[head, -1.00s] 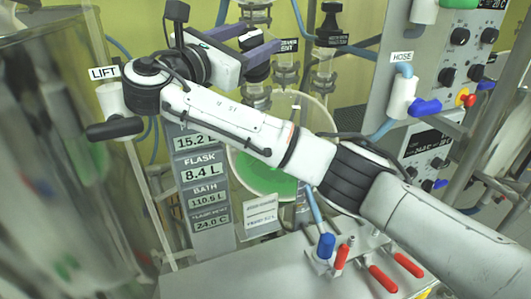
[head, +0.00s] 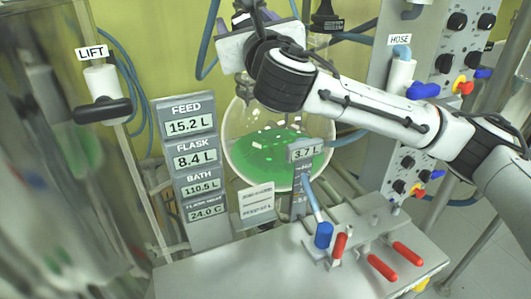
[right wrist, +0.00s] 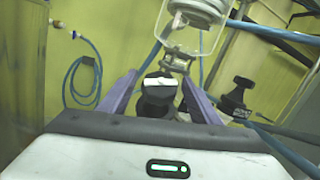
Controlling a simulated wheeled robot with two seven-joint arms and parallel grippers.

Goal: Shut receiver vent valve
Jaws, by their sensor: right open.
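My right gripper (right wrist: 162,98) is open in the right wrist view, with one purple finger on each side of a black valve knob (right wrist: 158,92). The knob has a pale bar across its top and sits below a clear glass vessel (right wrist: 196,28). I cannot tell whether the fingers touch it, and its label is not readable. In the head view my right gripper (head: 250,20) is at the top edge, its fingers mostly hidden or cut off. A second black knob (right wrist: 238,95) stands to the right; it also shows in the head view (head: 327,18). My left gripper is not in view.
A round flask (head: 265,150) with green liquid stands below my right arm. A readout column (head: 190,170) is left of it. A bench (head: 240,275) with red and blue handles is in front. A control panel (head: 455,60) stands right; a LIFT handle (head: 102,110) is left.

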